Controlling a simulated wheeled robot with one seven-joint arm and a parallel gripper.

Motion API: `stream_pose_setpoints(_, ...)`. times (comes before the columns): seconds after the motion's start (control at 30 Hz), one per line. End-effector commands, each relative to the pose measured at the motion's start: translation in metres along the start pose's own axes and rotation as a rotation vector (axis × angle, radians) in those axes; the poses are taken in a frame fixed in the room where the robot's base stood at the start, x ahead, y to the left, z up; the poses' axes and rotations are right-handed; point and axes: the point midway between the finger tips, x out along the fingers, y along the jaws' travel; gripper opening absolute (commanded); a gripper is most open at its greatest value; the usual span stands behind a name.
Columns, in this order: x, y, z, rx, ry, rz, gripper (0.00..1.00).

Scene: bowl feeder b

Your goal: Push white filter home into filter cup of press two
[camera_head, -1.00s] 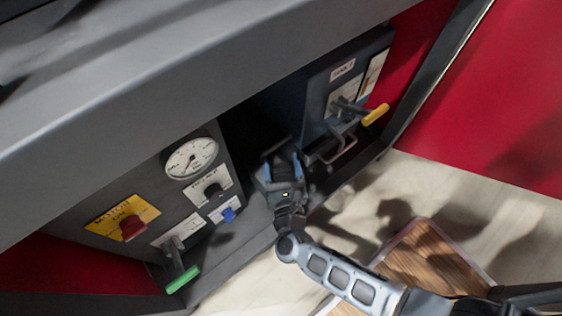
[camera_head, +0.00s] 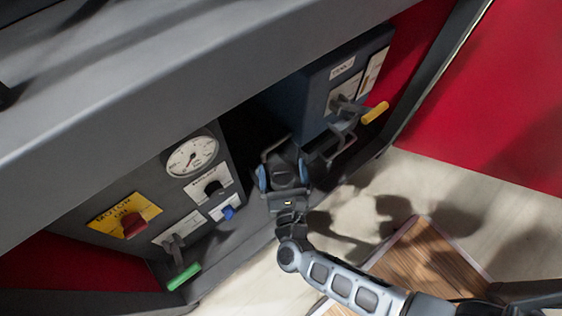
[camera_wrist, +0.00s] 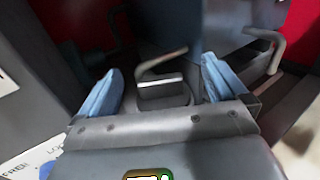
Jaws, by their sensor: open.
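My gripper (camera_head: 284,168) is open, at the dark recess between the two panels. In the wrist view its blue fingers (camera_wrist: 161,72) stand apart on either side of a dark grey block (camera_wrist: 163,97). A thin white strip (camera_wrist: 160,82) shows along that block's top; I cannot tell whether it is the white filter. A bent metal handle (camera_wrist: 160,61) rises just beyond it. I cannot make out the filter cup or whether anything touches the fingers. The blue-grey housing (camera_head: 300,95) stands right of the recess; its label is too small to read, so I cannot tell which press it is.
The left panel has a round gauge (camera_head: 192,157), a red button (camera_head: 133,225), a blue knob (camera_head: 228,212) and a green-handled lever (camera_head: 184,277). A yellow-handled lever (camera_head: 375,113) and a metal loop (camera_head: 340,143) jut from the right housing. A grey beam (camera_head: 200,70) overhangs above.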

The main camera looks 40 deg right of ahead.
Motion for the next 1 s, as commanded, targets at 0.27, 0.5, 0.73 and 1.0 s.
stream_pose_setpoints(0.27, -0.043, 0.0, 0.001, 0.001, 0.0, 0.002, 0.99)
stream_pose_setpoints(0.5, -0.053, 0.0, 0.001, 0.001, -0.001, 0.001, 0.99)
stream_pose_setpoints(0.73, -0.053, 0.0, 0.001, 0.001, -0.001, 0.001, 0.99)
stream_pose_setpoints(1.0, -0.053, 0.001, 0.001, 0.001, -0.001, 0.001, 0.99)
